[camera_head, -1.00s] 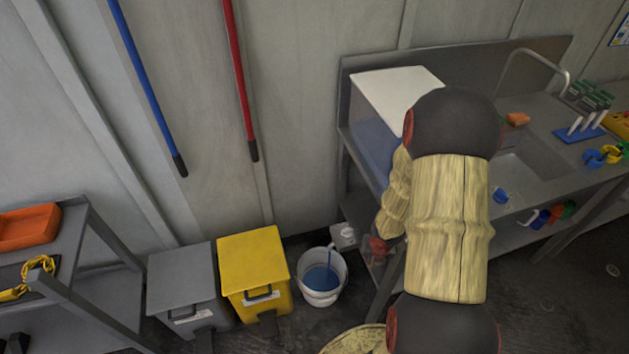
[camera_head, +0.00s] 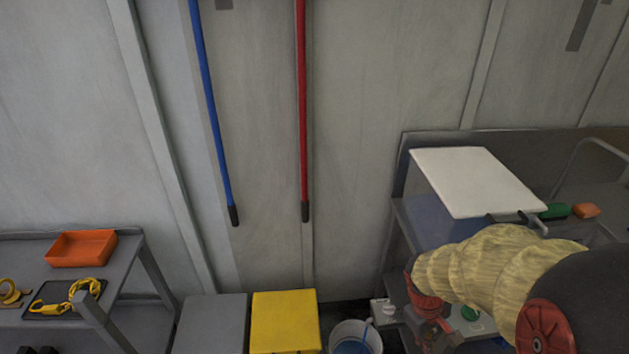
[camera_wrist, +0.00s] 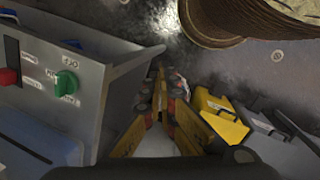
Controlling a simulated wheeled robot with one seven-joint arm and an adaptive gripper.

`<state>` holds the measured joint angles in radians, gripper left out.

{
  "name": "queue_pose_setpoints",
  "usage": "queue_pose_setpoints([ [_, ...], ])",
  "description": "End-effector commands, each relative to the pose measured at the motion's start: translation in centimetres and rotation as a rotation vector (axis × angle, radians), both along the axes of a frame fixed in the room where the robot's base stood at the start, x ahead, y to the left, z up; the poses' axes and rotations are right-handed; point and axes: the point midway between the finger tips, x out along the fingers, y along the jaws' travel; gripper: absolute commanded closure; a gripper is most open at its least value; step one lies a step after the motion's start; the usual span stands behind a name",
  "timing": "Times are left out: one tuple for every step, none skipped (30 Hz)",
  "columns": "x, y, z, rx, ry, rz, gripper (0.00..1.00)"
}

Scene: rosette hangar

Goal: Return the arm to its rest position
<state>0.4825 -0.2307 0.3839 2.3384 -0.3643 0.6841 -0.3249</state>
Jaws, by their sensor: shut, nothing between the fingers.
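My arm, in a pale yellow sleeve (camera_head: 490,265), is bent at the lower right of the head view, in front of the sink bench.
A yellow bin (camera_head: 285,318), a grey bin (camera_head: 212,322) and a bucket (camera_head: 345,330) stand below. A shelf with an orange tray (camera_head: 82,248) is at left.

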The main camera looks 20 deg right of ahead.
Motion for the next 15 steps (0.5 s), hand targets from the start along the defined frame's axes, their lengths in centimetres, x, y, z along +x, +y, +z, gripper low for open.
queue_pose_setpoints([
  [0.7, 1.9, 2.6, -0.001, -0.063, -0.089, 1.00],
  [0.9, 3.1, 3.9, 0.005, -0.095, -0.143, 1.00],
  [1.2, 4.7, 5.6, 0.019, -0.140, -0.205, 1.00],
  [1.4, 5.9, 6.9, 0.032, -0.172, -0.245, 1.00],
  [1.5, 7.1, 8.1, 0.048, -0.204, -0.274, 1.00],
  [1.7, 8.8, 9.7, 0.070, -0.248, -0.303, 1.00],
  [1.8, 10.0, 10.9, 0.090, -0.280, -0.316, 1.00],
  [1.9, 11.2, 12.1, 0.108, -0.314, -0.316, 1.00],
  [2.0, 12.7, 13.7, 0.133, -0.357, -0.305, 1.00],
  [2.1, 13.8, 14.8, 0.150, -0.390, -0.286, 1.00],
  [2.1, 14.7, 15.8, 0.165, -0.424, -0.266, 1.00],
  [2.3, 15.8, 17.3, 0.181, -0.470, -0.237, 1.00],
  [2.3, 16.5, 18.2, 0.190, -0.500, -0.213, 1.00],
  [2.3, 17.0, 19.1, 0.196, -0.528, -0.191, 1.00],
  [2.3, 17.7, 20.1, 0.202, -0.559, -0.161, 1.00],
])
